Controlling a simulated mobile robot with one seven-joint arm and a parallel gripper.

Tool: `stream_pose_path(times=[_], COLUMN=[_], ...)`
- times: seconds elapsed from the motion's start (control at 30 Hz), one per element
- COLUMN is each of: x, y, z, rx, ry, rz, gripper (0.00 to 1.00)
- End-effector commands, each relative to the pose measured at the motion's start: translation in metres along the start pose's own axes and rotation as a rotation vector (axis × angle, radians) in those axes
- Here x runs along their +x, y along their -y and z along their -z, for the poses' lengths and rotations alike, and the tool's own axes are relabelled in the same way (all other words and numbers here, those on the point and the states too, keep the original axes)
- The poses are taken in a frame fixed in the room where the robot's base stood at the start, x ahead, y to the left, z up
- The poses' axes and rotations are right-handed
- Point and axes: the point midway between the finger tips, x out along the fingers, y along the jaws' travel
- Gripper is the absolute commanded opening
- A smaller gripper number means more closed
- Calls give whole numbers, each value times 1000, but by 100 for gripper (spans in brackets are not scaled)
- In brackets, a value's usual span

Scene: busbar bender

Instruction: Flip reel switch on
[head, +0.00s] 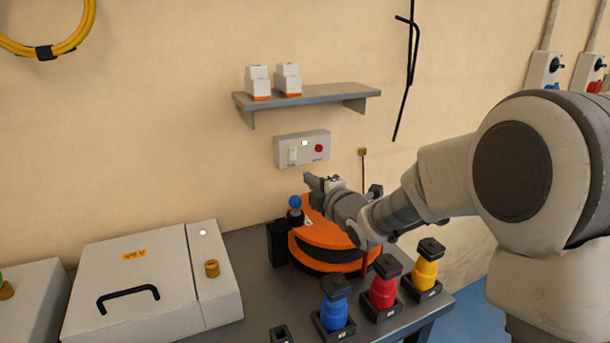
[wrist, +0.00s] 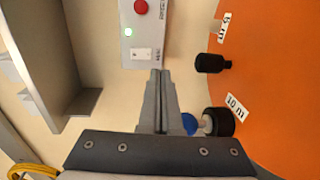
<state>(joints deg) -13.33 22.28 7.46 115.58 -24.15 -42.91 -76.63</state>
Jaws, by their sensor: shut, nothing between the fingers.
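A grey control box (head: 283,143) is fixed to the wall above the orange reel. It carries a white switch (head: 293,156), a lit green lamp (head: 305,143) and a red button (head: 319,148). In the wrist view the switch (wrist: 140,54) sits on the box near its end, just ahead and to the left of my fingertips. My gripper (head: 308,179) is shut and empty, pointing at the wall below the box. In the wrist view its fingertips (wrist: 160,73) appear apart from the switch. The switch's exact tilt is too small to tell.
The orange reel (head: 325,235) stands on the grey bench under my gripper, with a blue-knobbed lever (head: 295,202) close by. A wall shelf (head: 320,95) with white boxes hangs above. Blue (head: 334,312), red (head: 383,291) and yellow (head: 425,273) bottle-like items stand in front.

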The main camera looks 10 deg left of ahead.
Motion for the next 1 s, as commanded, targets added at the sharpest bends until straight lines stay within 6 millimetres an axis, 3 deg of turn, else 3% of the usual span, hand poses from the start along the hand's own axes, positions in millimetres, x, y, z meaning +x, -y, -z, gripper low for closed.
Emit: stream_pose_path(times=[0.1, 0.33, 0.87, 1.0], x=[-23, -52, -61, -73], y=[6, 14, 16, 10], z=[-1, 0, -1, -15], rx=[0, 0, 4, 64], ry=[1, 1, 4, 58], rz=[0, 0, 1, 41], gripper=[0, 0, 0, 0])
